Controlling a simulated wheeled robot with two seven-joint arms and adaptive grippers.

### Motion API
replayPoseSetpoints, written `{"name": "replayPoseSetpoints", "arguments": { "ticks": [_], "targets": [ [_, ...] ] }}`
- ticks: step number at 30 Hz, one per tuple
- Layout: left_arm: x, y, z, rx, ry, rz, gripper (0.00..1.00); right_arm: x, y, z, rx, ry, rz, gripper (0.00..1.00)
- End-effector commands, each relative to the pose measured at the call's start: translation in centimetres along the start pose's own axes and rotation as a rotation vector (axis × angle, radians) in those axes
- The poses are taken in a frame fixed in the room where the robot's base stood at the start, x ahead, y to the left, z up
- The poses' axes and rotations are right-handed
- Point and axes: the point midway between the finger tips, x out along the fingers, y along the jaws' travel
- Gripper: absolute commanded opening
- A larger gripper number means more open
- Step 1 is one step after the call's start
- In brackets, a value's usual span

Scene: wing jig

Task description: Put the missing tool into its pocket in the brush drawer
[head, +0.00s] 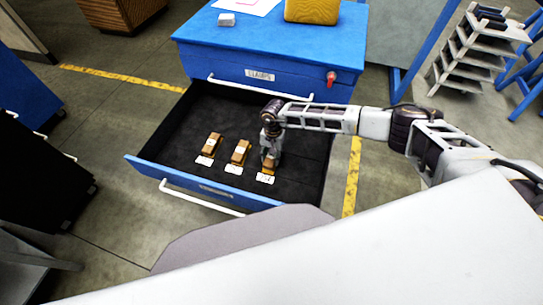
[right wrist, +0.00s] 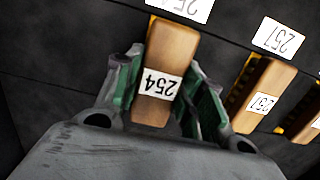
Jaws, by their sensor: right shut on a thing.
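The brush drawer (head: 140,163) is open, with a dark lining. Three wooden-handled brushes show in it, each beside a white number card: a left one (head: 214,142), a middle one (head: 240,152), and the right one (head: 268,164), which is at my right gripper (head: 270,150). In the right wrist view my right gripper (right wrist: 162,82) is shut on the brush labelled 254 (right wrist: 170,45), a finger on each side. A card (right wrist: 185,8), apparently 254, lies just beyond its end. The pocket under it is hidden. Brush 257 (right wrist: 262,97) lies beside card 257 (right wrist: 278,37). My left gripper is not in view.
The blue cabinet (head: 270,48) stands behind the drawer, with a yellow box (head: 312,11) and a small white block (head: 227,19) on top. A red knob (head: 331,78) sticks out of its front. The drawer's left and back floor is clear.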

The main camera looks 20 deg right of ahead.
Motion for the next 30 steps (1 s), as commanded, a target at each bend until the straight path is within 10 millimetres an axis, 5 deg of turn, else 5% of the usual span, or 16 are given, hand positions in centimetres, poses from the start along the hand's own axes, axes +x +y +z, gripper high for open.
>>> {"name": "replayPoseSetpoints", "arguments": {
  "ticks": [30],
  "targets": [
    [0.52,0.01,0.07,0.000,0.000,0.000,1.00,-0.02,-0.02,-0.06,0.001,0.001,-0.001,0.13]
  ]
}}
